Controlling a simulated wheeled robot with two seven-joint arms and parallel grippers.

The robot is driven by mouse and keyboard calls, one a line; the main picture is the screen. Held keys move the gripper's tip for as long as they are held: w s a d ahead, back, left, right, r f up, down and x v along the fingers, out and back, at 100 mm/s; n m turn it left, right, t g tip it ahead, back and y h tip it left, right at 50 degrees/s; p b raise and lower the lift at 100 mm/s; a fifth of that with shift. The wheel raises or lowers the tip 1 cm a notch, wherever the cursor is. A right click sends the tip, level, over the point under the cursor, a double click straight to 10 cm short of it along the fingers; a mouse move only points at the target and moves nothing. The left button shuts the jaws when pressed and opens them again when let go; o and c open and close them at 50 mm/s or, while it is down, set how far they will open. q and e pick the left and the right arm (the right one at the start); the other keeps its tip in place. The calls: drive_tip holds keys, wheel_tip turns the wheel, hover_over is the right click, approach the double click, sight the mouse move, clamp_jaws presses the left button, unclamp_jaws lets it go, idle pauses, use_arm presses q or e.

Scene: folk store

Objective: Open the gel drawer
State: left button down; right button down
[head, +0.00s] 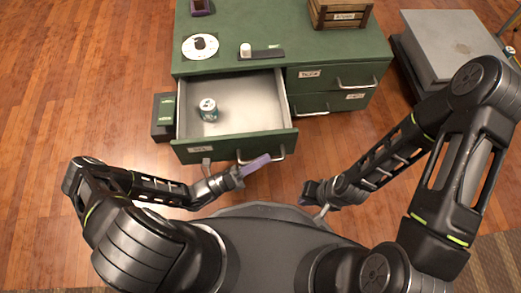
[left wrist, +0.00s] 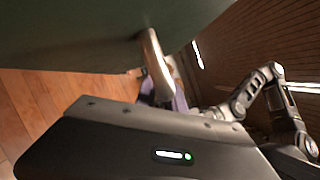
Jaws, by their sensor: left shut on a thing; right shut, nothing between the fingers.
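The green gel drawer (head: 236,147) is pulled out of the green cabinet (head: 215,59), and its pale inside shows in the head view. A small label sits on the left of its front; I cannot read it clearly. My left gripper (head: 256,163), with a purple finger, is shut on the metal drawer handle (head: 279,153) at the drawer front. In the left wrist view the handle (left wrist: 155,62) runs down to the purple finger, beside the dark green front. My right gripper (head: 314,194) is shut and empty, to the right and apart from the drawer.
A can (head: 208,110) stands inside the drawer. Two closed drawers with handles (head: 357,82) are on the right of the cabinet. A round white plate (head: 200,46), a dark flat item (head: 267,53) and a wooden crate (head: 340,14) are on top. A grey-topped box stands at right.

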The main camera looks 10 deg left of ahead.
use_arm(q)
drive_tip(key=shift+s+d, duration=0.2)
drive_tip(key=shift+s, duration=0.5)
drive_tip(key=c, duration=1.4)
unclamp_jaws()
drive_tip(key=shift+c, duration=0.2)
drive_tip(key=v, duration=0.7)
drive_tip(key=shift+s+a+p, duration=0.2)
drive_tip(key=shift+a+p, duration=0.15)
drive_tip(key=shift+p, duration=0.05)
